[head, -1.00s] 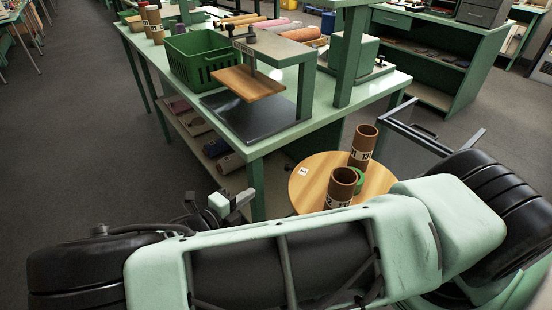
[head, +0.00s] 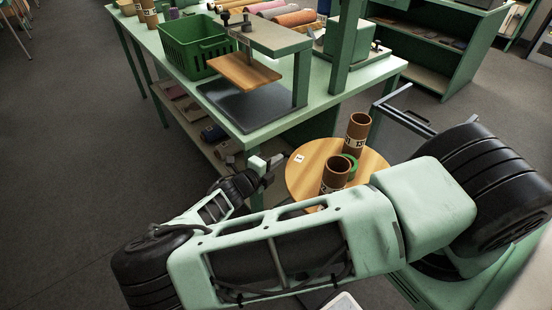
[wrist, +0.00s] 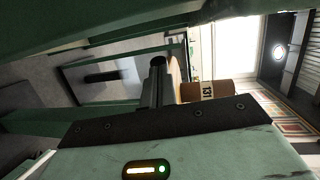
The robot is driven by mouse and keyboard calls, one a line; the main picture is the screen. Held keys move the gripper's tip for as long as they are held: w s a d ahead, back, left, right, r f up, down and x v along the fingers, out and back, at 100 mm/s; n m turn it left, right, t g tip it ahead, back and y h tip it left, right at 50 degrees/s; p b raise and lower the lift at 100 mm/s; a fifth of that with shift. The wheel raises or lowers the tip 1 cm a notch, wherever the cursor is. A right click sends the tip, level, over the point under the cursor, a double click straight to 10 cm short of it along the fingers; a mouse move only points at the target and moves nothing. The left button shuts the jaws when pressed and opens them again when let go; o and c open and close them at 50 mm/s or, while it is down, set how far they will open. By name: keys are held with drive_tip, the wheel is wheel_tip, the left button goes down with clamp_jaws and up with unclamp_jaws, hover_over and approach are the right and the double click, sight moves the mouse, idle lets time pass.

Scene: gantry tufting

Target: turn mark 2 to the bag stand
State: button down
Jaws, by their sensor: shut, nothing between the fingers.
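A round wooden turntable (head: 311,178) stands by the near corner of the green table. A small white mark label (head: 299,158) lies near its left rim; its figure is too small to read surely. Two brown tubes with white labels, one in front (head: 335,176) and one behind (head: 356,134), stand on it with a green ring (head: 350,165) between. My gripper (head: 274,166) is shut and empty, just left of the turntable's rim. In the wrist view its fingers (wrist: 158,78) point toward the turntable's edge and a labelled tube (wrist: 212,91). I cannot pick out the bag stand.
The green table (head: 262,128) holds a green basket (head: 193,47), a press-like stand with a wooden plate (head: 243,73) and several rolls. Its lower shelf (head: 196,127) is close behind my gripper. A dark metal frame (head: 405,118) is right of the turntable. Open floor lies left.

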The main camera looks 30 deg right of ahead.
drive_tip(key=shift+d, duration=0.1)
drive_tip(key=shift+w+d, duration=0.8)
drive_tip(key=shift+d, duration=0.2)
